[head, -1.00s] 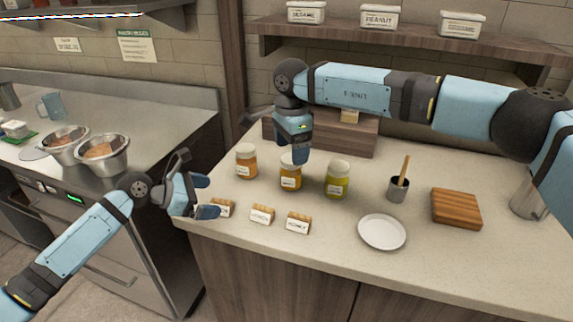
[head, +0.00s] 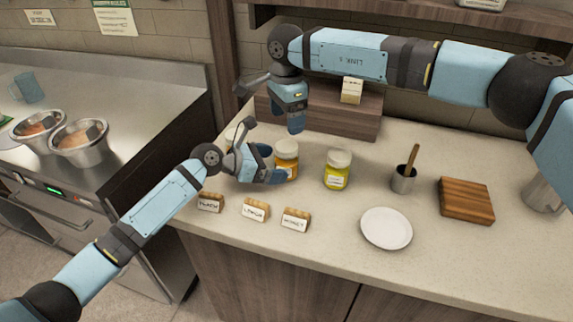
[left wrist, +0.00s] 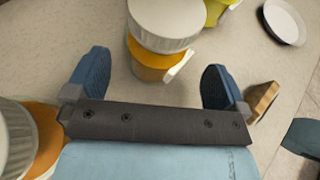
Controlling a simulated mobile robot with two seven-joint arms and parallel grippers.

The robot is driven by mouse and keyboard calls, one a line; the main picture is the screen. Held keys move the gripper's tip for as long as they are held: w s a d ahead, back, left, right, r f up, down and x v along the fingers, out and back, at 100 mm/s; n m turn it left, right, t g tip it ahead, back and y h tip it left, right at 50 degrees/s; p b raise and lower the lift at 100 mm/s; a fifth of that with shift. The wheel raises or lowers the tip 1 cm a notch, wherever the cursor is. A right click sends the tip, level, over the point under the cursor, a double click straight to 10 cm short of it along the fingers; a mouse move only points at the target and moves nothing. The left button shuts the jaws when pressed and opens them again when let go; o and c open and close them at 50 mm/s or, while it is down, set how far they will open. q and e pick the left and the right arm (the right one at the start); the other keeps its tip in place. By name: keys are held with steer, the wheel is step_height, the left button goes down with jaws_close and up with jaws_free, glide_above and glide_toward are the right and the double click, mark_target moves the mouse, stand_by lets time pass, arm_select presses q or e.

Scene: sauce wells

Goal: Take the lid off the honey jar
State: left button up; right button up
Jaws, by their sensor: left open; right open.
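Three jars with pale lids are in view; their labels are too small to read, so I cannot tell by name which is honey. The amber jar (head: 286,162) is in the middle, lid on; in the left wrist view its amber body (left wrist: 150,66) shows under the white lid. My left gripper (head: 271,166) is open, its fingers pointing at this jar from the left, one towards each side. My right gripper (head: 295,126) is open, pointing down behind the amber jar. The yellow-green jar (head: 337,172) stands to the right, lidded.
Small name blocks (head: 255,209) stand along the counter's front edge. A white plate (head: 386,229), a grey cup with a wooden stick (head: 403,179) and a wooden board (head: 466,200) lie to the right. A wooden riser (head: 335,117) is behind the jars.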

mark_target(275, 164)
arm_select(q)
steer(key=shift+x, duration=1.85)
